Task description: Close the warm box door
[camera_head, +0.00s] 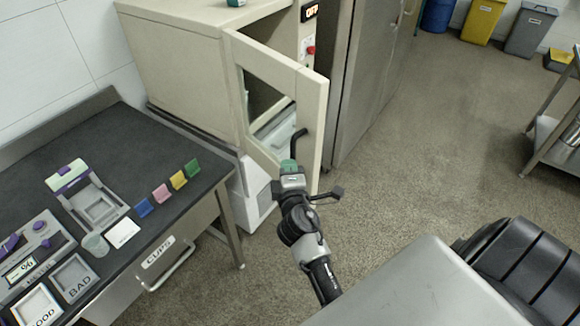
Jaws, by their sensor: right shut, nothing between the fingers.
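The warm box (180,50) is a beige cabinet beside the dark counter. Its beige framed door (312,110), with a window, stands ajar, swung out toward me. Through the window and gap I see part of the dim inside and a pale item. A black handle (299,138) is on the door's free-edge side. My right gripper (290,166) is shut and empty just below the handle, in front of the lower door. I cannot tell whether it touches the door or handle. My left gripper is not in view.
The counter (120,140) at left carries a scale (35,255), trays, a small cup and colored cards. A tall grey metal cabinet (375,70) stands right of the warm box. Bins (482,20) line the back. Open floor (440,140) lies to the right.

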